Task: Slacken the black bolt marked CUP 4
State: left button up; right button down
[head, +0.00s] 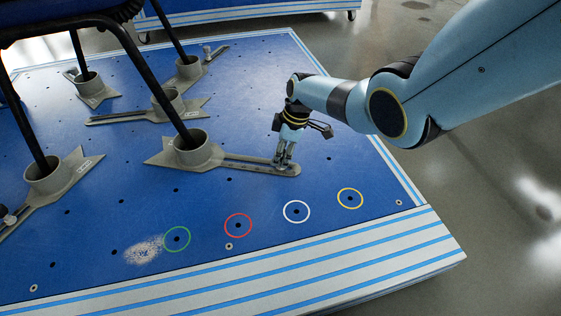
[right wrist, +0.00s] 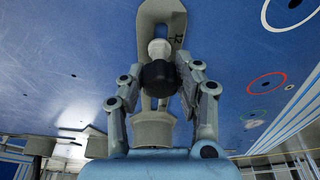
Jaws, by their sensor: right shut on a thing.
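My right gripper (head: 284,163) points down at the outer end of a slotted grey bracket arm (head: 245,164). This arm runs from the grey cup (head: 195,150), which has a black chair leg standing in it. In the right wrist view, my right gripper (right wrist: 158,85) is shut on a black bolt (right wrist: 157,74), with a finger on either side. A pale round piece (right wrist: 159,49) shows just beyond the bolt, over the grey bracket (right wrist: 160,12). The marking on the bracket is too small to read surely. My left gripper is not in view.
Several other grey cups, such as one (head: 45,175) at the left, hold black chair legs (head: 75,52). Green (head: 177,239), red (head: 238,225), white (head: 296,211) and yellow (head: 350,198) rings mark holes along the blue platform's near edge, which is otherwise mostly clear.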

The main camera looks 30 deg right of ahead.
jog(key=c, duration=0.9)
grip_release()
jog(key=shift+r+m+p, duration=0.2)
jog(key=shift+m+p, duration=0.4)
jog(key=shift+m, duration=0.6)
jog(key=shift+m+t+h, duration=0.3)
jog(key=shift+m, duration=0.2)
jog(key=shift+f+m, duration=0.2)
jog(key=shift+m, duration=0.2)
